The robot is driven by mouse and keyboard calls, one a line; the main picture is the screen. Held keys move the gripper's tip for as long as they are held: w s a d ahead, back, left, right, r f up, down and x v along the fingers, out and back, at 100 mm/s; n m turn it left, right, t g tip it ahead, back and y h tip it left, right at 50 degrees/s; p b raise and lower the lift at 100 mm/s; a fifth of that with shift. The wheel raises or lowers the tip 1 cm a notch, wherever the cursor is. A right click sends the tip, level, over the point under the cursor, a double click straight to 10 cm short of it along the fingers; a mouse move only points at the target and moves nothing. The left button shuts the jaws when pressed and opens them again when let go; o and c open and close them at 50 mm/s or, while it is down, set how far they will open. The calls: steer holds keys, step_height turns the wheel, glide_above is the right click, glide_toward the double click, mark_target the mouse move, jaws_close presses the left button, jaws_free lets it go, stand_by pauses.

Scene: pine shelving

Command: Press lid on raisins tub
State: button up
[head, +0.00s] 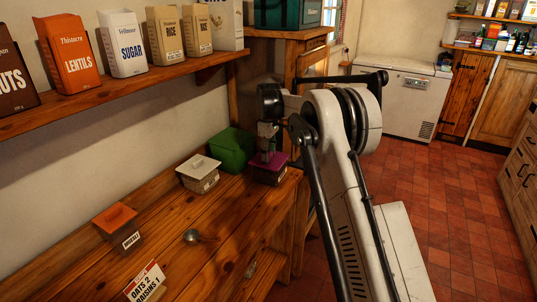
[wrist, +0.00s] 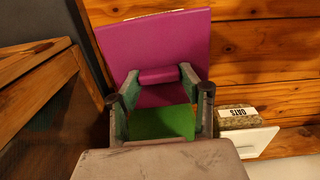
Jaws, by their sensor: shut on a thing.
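A purple lid (head: 283,158) lies over a dark-bodied tub (head: 265,177) at the far end of the wooden counter in the head view. The tub's small label is too small to read there. My gripper (head: 267,146) comes down from above on the lid. In the wrist view the purple lid (wrist: 155,40) fills the upper middle, and my gripper (wrist: 160,90) is shut on its raised handle. The tub under the lid is hidden in the wrist view, so I cannot tell whether the lid is fully seated.
An oats tub (head: 198,179) with a white lid and a green bin (head: 231,152) stand left of the purple lid. An orange-lidded tub (head: 115,217), a metal scoop (head: 191,236) and a card (head: 146,282) lie nearer. A shelf (head: 120,95) of cartons runs above.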

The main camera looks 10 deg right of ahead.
steer(key=o, duration=1.6)
steer(key=shift+c, duration=0.2)
steer(key=shift+r, duration=0.2)
steer(key=shift+r+p, duration=1.45)
steer(key=shift+r, duration=1.9)
jaws_close()
steer(key=shift+f+b, duration=1.6)
steer(key=shift+f, duration=1.15)
